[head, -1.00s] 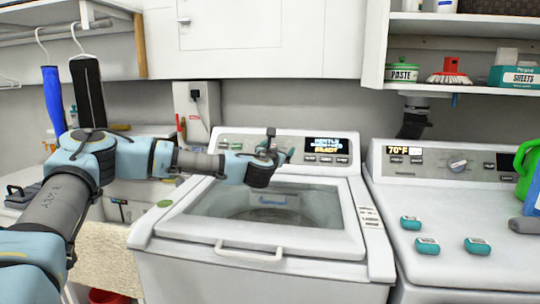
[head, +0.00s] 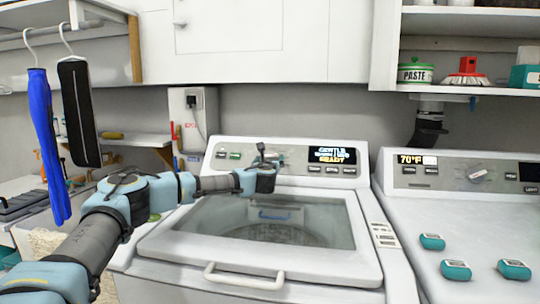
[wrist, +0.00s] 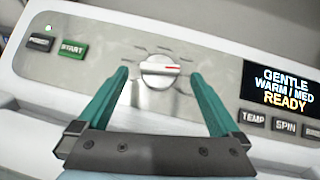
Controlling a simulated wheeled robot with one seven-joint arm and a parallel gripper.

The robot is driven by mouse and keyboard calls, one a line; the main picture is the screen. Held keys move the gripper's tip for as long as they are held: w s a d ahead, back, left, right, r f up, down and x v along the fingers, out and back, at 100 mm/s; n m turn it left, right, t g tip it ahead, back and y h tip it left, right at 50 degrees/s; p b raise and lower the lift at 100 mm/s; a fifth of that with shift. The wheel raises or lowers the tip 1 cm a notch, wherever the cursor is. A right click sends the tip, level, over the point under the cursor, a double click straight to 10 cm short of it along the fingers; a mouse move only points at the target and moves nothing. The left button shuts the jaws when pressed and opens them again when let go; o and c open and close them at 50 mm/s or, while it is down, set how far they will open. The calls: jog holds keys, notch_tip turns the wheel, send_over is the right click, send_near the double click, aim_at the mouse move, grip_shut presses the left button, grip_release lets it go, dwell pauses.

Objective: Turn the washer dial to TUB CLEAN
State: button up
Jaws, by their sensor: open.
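The washer dial (wrist: 161,71) is a round white knob with a red mark pointing right, on the washer's grey control panel. My gripper (wrist: 163,74) is open, with its two teal fingers on either side of the dial in the wrist view. I cannot tell whether they touch it. In the head view my arm's end (head: 262,168) is in front of the washer panel and hides the dial. The washer display (wrist: 281,88) reads GENTLE, WARM / MED, READY. It also shows in the head view (head: 332,156).
A green START button (wrist: 73,49) lies left of the dial; TEMP (wrist: 253,118) and SPIN (wrist: 284,126) buttons lie right. The washer lid (head: 265,238) is closed below my arm. A second machine (head: 400,210) with teal boxes (head: 456,270) on top stands right.

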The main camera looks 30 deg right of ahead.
aim_at(271, 157)
jog(key=shift+p+x, duration=0.3)
jog(key=shift+x, duration=1.1)
jog(key=shift+c, duration=0.2)
jog(key=c, duration=1.3)
jog(key=shift+f+m+b, duration=0.2)
jog(key=shift+m+b, duration=0.2)
jog(key=shift+b, duration=0.25)
